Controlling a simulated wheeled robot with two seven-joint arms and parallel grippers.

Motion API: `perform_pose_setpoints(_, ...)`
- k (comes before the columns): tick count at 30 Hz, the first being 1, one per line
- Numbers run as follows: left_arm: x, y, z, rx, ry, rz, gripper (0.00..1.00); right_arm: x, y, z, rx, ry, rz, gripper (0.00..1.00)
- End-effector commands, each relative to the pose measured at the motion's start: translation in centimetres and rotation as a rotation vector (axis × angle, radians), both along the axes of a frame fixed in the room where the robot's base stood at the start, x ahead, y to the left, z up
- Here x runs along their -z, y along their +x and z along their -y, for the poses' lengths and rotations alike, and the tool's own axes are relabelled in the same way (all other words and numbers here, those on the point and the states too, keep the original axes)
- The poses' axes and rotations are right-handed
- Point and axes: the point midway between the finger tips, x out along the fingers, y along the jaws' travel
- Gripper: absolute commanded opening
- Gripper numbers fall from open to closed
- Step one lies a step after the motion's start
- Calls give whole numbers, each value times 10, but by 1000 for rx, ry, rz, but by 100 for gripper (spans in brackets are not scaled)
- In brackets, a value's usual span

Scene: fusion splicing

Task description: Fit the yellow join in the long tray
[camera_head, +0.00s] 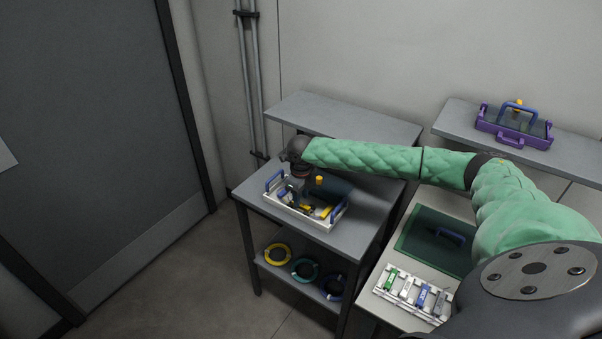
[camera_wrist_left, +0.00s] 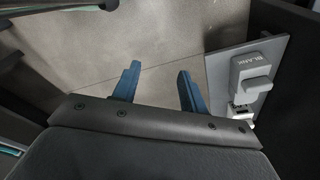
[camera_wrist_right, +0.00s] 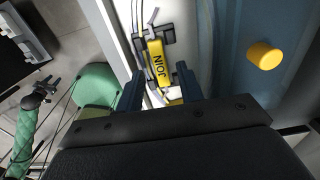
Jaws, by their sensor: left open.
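The yellow join (camera_wrist_right: 158,62), a block lettered JOIN, sits in a dark bracket on a white surface in the right wrist view. In the head view, a white tray (camera_head: 284,212) with blue end handles stands on a grey table, with yellow and dark parts inside. My right gripper (camera_head: 300,186) is over this tray, partly hidden by its wrist. In the right wrist view my right gripper (camera_wrist_right: 161,84) is open, its fingertips apart on either side of the join's near end. My left gripper (camera_wrist_left: 156,78) is open and empty above the floor.
A yellow knob (camera_wrist_right: 265,56) stands beside the join. A white rack (camera_head: 402,293) of coloured pieces and a green mat (camera_head: 420,240) lie on the right table. Coiled cables (camera_head: 304,270) lie on the lower shelf. A purple tray (camera_head: 500,127) stands on the back shelf. A BLANK block (camera_wrist_left: 252,68) is near my left gripper.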

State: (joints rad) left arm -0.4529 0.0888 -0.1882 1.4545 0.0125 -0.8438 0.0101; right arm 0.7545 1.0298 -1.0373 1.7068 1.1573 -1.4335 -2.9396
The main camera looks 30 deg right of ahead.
Motion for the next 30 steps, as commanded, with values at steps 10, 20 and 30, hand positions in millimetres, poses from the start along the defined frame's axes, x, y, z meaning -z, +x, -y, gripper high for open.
perform_pose_setpoints(10,41,-16,-16,10,15,28,43,-30,0,0,0,0,-1,37)
perform_pose_setpoints(20,73,-41,-34,20,25,52,43,-57,0,0,0,0,0,37)
perform_pose_setpoints(30,90,-98,-47,22,32,18,43,-90,0,0,1,0,0,37)
